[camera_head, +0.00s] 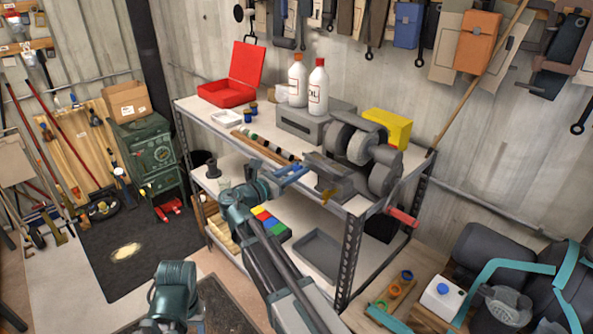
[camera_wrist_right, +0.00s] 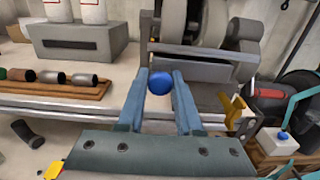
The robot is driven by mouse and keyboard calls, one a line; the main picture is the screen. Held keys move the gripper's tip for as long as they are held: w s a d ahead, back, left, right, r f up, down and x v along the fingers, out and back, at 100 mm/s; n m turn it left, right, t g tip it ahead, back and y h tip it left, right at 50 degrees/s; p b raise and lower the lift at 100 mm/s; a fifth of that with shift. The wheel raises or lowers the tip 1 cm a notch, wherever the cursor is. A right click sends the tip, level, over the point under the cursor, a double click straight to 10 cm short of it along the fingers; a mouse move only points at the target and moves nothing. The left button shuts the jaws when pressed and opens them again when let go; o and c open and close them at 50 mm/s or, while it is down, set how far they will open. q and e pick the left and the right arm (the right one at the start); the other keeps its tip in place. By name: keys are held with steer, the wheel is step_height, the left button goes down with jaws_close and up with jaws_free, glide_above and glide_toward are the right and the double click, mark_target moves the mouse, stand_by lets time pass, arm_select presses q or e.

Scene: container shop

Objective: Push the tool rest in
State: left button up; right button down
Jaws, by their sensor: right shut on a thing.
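The bench grinder (camera_head: 365,150) stands on the top shelf of the metal rack, with its wheels facing the front; it also shows in the wrist view (camera_wrist_right: 205,30). The tool rest (camera_head: 328,178) is a grey block in front of the wheels; in the wrist view (camera_wrist_right: 205,68) it lies just beyond my fingers. My right gripper (camera_head: 290,174) is at the front of the rest. Its blue fingers (camera_wrist_right: 165,88) are shut on a round blue knob (camera_wrist_right: 159,82). The knob's link to the rest is hidden.
A grey box (camera_head: 300,124) with white bottles stands left of the grinder, with a yellow box (camera_head: 388,127) behind it. A brass-coloured bracket (camera_wrist_right: 238,112) and a red handle (camera_head: 403,217) stick out at the right. Dark cylinders lie on a wooden strip (camera_wrist_right: 55,88) at the left.

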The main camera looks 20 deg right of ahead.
mark_target(305, 163)
stand_by(0.6)
steer(key=x, duration=0.3)
steer(key=shift+w+d, duration=0.1)
steer(key=shift+d, duration=0.1)
steer(key=shift+a+r, duration=0.1)
steer(key=c, duration=1)
jaws_free()
steer(key=o, duration=0.4)
steer(key=v, duration=1.3)
steer(key=shift+a, duration=0.3)
